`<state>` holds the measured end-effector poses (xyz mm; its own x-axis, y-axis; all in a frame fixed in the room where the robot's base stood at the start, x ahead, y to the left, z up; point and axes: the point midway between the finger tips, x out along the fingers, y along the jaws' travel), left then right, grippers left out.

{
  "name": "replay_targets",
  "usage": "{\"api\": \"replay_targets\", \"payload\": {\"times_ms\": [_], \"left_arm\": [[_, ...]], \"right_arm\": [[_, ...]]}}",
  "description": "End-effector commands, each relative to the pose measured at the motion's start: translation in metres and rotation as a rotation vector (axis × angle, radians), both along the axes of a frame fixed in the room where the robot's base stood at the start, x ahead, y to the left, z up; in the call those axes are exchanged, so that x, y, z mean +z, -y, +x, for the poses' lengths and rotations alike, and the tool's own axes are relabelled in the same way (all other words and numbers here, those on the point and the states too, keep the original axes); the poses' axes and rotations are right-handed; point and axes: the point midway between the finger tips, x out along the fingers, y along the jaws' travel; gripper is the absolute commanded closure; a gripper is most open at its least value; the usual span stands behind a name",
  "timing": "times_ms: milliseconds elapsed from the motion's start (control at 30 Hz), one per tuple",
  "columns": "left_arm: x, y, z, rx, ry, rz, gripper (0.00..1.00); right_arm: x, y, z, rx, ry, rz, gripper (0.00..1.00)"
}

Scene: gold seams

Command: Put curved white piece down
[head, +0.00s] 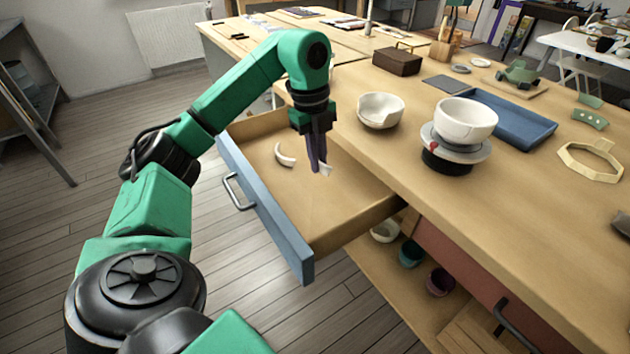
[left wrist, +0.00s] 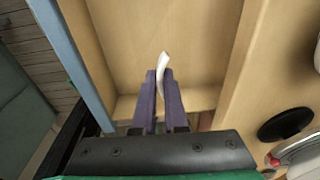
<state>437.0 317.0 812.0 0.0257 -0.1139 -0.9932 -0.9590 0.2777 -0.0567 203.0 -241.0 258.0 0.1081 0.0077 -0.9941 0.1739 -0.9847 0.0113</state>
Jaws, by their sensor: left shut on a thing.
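My left gripper (head: 319,167) points down over the open drawer (head: 322,212), its purple fingers shut on a curved white piece (head: 327,170). In the left wrist view the curved white piece (left wrist: 163,66) sticks out past the fingertips (left wrist: 159,76), above the drawer's bare wooden floor. I cannot tell whether it touches that floor. A second curved white piece (head: 284,155) lies in the drawer, left of the gripper in the head view. My right gripper is not in view.
The drawer's blue front (head: 265,212) and wooden walls surround the gripper. On the bench to the right are a broken white bowl (head: 380,110), another white bowl (head: 465,120) on a round stand (head: 447,160), and a blue tray (head: 512,122). Several bowls sit on the shelf below.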

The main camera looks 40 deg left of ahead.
Motion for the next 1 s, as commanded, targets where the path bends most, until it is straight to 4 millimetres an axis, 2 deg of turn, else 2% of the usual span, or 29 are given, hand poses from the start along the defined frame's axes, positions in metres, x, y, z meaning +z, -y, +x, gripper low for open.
{"api": "replay_targets", "payload": {"times_ms": [33,100,200,367,500,867,967,1000], "left_arm": [[-0.023,-0.001,-0.002,0.001,-0.009,0.002,1.0],[-0.042,-0.001,-0.002,0.001,-0.008,0.002,1.0],[-0.057,0.0,-0.001,0.001,-0.004,0.001,1.0],[-0.069,0.0,-0.001,0.002,-0.004,0.001,1.0],[-0.098,-0.001,-0.001,0.001,-0.005,0.001,1.0],[-0.105,0.0,-0.001,0.001,-0.002,0.001,1.0],[-0.105,0.0,-0.001,0.001,-0.001,0.0,0.63],[-0.105,0.0,-0.001,0.001,-0.001,0.0,0.6]], "right_arm": [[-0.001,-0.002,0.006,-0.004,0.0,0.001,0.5],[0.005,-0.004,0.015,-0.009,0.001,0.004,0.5],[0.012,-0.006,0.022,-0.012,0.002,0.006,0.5],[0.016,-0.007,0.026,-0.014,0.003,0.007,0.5],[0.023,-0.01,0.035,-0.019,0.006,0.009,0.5],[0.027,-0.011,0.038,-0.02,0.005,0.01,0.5],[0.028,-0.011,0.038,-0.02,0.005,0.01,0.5],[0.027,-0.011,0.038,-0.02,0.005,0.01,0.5]]}}
